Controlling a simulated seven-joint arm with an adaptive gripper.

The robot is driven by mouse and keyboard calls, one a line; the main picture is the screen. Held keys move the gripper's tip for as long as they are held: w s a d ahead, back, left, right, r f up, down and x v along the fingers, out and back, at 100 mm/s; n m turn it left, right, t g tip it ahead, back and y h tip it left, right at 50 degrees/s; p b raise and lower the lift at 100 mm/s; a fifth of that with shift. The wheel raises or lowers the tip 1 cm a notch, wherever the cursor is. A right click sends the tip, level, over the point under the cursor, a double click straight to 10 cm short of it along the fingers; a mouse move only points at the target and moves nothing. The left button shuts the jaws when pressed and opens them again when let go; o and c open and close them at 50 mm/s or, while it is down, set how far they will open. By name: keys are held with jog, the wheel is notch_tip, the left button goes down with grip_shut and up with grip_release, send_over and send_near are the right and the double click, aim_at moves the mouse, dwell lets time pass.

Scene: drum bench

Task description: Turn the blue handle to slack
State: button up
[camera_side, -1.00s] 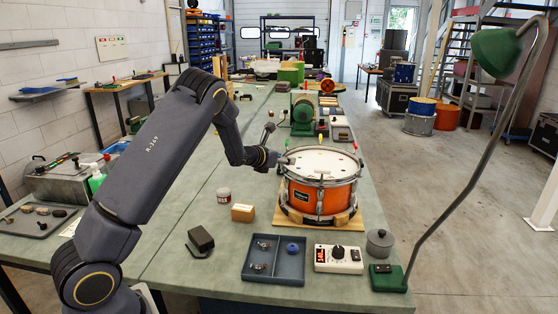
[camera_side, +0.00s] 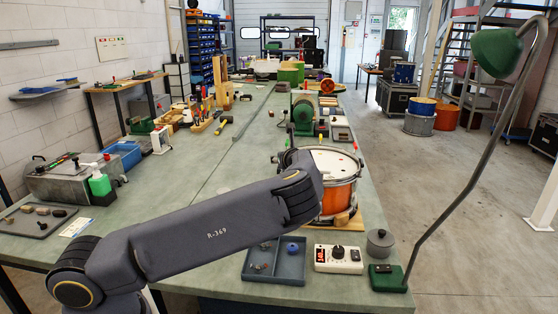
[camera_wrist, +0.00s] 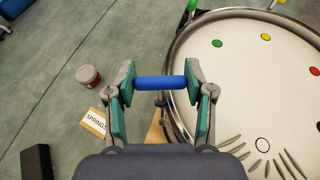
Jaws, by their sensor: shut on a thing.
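The blue handle (camera_wrist: 160,83) is a short smooth bar in the wrist view, at the left rim of the drum. My gripper (camera_wrist: 160,86) is shut on it, one green-padded finger at each end. The orange drum (camera_side: 340,198) stands on the bench, its left part hidden behind my arm in the side view. Its white head (camera_wrist: 250,85) fills the right of the wrist view, with green, yellow and red dots near the rim. My gripper and the handle are hidden in the side view.
A grey tray (camera_side: 290,275), a white box with a dial and red display (camera_side: 338,262) and a lamp base (camera_side: 388,278) are at the front.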

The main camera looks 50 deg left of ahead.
jog(key=shift+w+r+n+g+y, duration=0.1)
jog(key=shift+n+g+y, duration=0.4)
jog(key=shift+n+g, duration=0.85)
jog(key=shift+a+g, duration=0.1)
jog(key=shift+g, duration=0.25)
jog(key=o, duration=1.2)
jog(key=v, duration=1.2)
jog(key=shift+c, duration=0.5)
